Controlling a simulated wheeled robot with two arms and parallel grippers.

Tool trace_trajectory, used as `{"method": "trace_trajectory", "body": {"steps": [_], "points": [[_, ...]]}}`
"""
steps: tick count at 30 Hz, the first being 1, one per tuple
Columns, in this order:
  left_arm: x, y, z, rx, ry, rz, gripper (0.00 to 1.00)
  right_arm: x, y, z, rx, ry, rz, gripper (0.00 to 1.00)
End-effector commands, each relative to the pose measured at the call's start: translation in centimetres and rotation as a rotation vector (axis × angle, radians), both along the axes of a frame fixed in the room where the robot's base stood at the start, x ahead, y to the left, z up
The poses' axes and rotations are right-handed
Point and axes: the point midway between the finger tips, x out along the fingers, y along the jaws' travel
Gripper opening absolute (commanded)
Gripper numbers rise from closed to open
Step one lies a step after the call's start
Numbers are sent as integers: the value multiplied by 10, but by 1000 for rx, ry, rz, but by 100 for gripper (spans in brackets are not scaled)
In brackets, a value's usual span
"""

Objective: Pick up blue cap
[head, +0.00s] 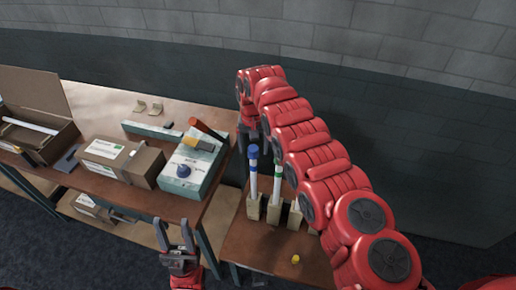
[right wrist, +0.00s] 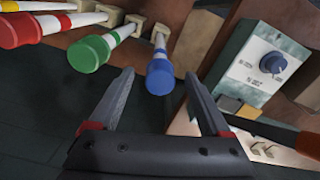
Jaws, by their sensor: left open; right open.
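The blue cap (head: 253,152) sits on top of an upright white and blue tube (head: 253,183) in a small tan holder. My right gripper (head: 250,138) is open and empty, just behind the cap in the head view. In the right wrist view the blue cap (right wrist: 160,77) lies between and slightly beyond the open fingertips (right wrist: 160,82), with no visible grip on it. My left gripper (head: 177,228) is open and empty, low in the head view, in front of the left table.
A green-capped tube (head: 277,171) stands close beside the blue one; red and yellow tubes (right wrist: 18,29) stand further along. A box with a blue knob (head: 183,171) is on the left table. A small yellow piece (head: 295,259) lies on the right table.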

Motion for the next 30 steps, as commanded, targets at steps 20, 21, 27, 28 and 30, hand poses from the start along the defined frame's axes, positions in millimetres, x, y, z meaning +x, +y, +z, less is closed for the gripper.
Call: {"method": "trace_trajectory", "body": {"steps": [20, 21, 27, 28, 30], "points": [[0, 0, 1, 0, 0, 0, 50, -1, 2, -9, 0, -2, -1, 11], [0, 0, 1, 0, 0, 0, 50, -1, 2, -9, 0, -2, -1, 4], [0, 0, 1, 0, 0, 0, 50, -1, 2, -9, -1, -1, 0, 0], [0, 0, 1, 0, 0, 0, 50, -1, 2, -9, -1, -1, 0, 0], [0, 0, 1, 0, 0, 0, 50, -1, 1, -9, -1, -1, -1, 0]]}}
